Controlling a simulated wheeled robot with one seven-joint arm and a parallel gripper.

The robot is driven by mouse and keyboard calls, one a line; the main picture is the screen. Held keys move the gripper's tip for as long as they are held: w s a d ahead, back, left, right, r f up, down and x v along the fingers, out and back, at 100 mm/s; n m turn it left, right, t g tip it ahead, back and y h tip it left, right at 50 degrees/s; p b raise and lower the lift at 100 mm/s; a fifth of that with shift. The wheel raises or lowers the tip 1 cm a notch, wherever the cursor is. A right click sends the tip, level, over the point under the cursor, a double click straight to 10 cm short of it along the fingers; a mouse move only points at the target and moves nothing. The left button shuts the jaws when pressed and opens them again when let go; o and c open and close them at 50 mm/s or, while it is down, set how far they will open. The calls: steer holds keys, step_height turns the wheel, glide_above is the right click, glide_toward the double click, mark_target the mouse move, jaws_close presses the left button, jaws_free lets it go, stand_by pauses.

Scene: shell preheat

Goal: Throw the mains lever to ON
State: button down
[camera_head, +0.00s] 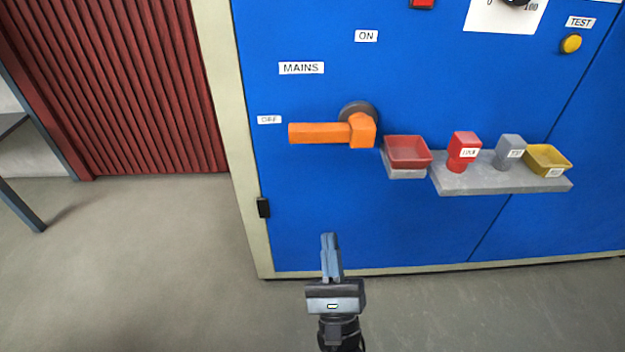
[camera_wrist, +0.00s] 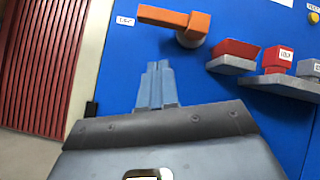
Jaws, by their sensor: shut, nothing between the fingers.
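The orange mains lever (camera_head: 320,133) is on the blue cabinet front, under the MAINS label (camera_head: 301,68). It lies level, its arm pointing left from a round grey hub (camera_head: 358,110) toward the OFF label (camera_head: 269,119). The ON label (camera_head: 366,36) is above the hub. In the wrist view the lever (camera_wrist: 165,17) is beyond and above my fingertips. My gripper (camera_head: 329,238) is shut and empty, below the lever and apart from it. Its closed fingers also show in the wrist view (camera_wrist: 157,70).
Right of the lever, a red tray (camera_head: 407,152) sits on a small ledge. A grey shelf (camera_head: 490,182) holds a red block (camera_head: 463,150), a grey block (camera_head: 509,150) and a yellow tray (camera_head: 547,159). A yellow TEST button (camera_head: 571,43) is upper right. Floor at left is clear.

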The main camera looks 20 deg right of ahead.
mark_target(331, 133)
steer(key=w+m+h, duration=0.1)
steer(key=m, duration=0.1)
steer(key=w+a+m+h+b, duration=0.1)
steer(key=w+m, duration=0.1)
steer(key=w+f+m+h+b, duration=0.1)
steer(key=w+m, duration=0.1)
steer(key=shift+w+a+t, duration=0.2)
steer(key=shift+t, duration=0.1)
steer(key=s+r+x, duration=0.2)
steer(key=x, duration=1.1)
steer(key=shift+a, duration=0.3)
